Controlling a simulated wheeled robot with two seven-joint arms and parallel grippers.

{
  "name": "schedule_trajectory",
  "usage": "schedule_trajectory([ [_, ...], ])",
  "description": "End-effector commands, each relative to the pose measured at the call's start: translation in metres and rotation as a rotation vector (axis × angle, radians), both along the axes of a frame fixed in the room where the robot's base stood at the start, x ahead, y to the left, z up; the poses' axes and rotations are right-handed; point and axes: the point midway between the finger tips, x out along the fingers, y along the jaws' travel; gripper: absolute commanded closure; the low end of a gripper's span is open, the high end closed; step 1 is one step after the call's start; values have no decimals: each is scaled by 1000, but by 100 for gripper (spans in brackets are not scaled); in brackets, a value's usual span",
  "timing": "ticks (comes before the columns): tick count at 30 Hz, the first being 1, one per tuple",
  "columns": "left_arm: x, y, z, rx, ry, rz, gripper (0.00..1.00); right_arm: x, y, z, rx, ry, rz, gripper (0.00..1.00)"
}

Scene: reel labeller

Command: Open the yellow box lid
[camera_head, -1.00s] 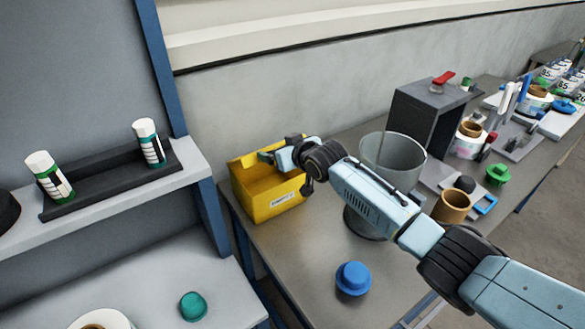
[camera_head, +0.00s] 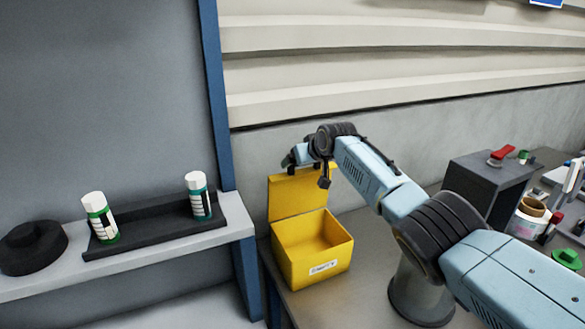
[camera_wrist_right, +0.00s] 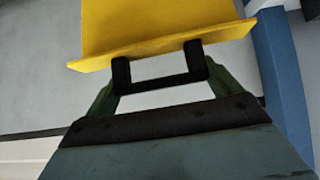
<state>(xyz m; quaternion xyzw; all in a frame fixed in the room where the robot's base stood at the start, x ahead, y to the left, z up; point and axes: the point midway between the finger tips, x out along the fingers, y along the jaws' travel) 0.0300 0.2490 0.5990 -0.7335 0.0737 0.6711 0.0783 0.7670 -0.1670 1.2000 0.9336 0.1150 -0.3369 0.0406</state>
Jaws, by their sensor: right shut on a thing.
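The yellow box (camera_head: 315,268) stands on the grey table, its inside open to view and empty where I can see it. Its lid (camera_head: 297,195) stands roughly upright at the back. My right gripper (camera_head: 302,158) is at the lid's top edge. In the right wrist view, the gripper (camera_wrist_right: 160,76) is shut on a black handle-like bracket at the edge of the yellow lid (camera_wrist_right: 155,28). The gripper's own links partly hide the grip in the head view. My left gripper is not in view.
A shelf (camera_head: 240,228) at left holds a black tray with two bottles (camera_head: 100,217) and a black round part (camera_head: 30,248). A blue post (camera_head: 215,95) rises left of the box. A dark grey box (camera_head: 488,185) and reels stand at right. The wall is close behind.

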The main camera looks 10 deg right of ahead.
Motion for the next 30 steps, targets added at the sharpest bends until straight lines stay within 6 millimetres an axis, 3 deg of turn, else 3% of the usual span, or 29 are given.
schedule_trajectory([
  [20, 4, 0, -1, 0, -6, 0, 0, 5, -8, 5, 0, -9, -14, 50],
  [21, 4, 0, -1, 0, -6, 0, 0, 5, -8, 5, 0, -9, -14, 5],
  [23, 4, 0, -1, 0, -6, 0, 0, 5, -8, 4, 0, -8, -14, 0],
  [30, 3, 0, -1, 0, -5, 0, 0, 4, -9, 3, -1, -3, -14, 0],
])
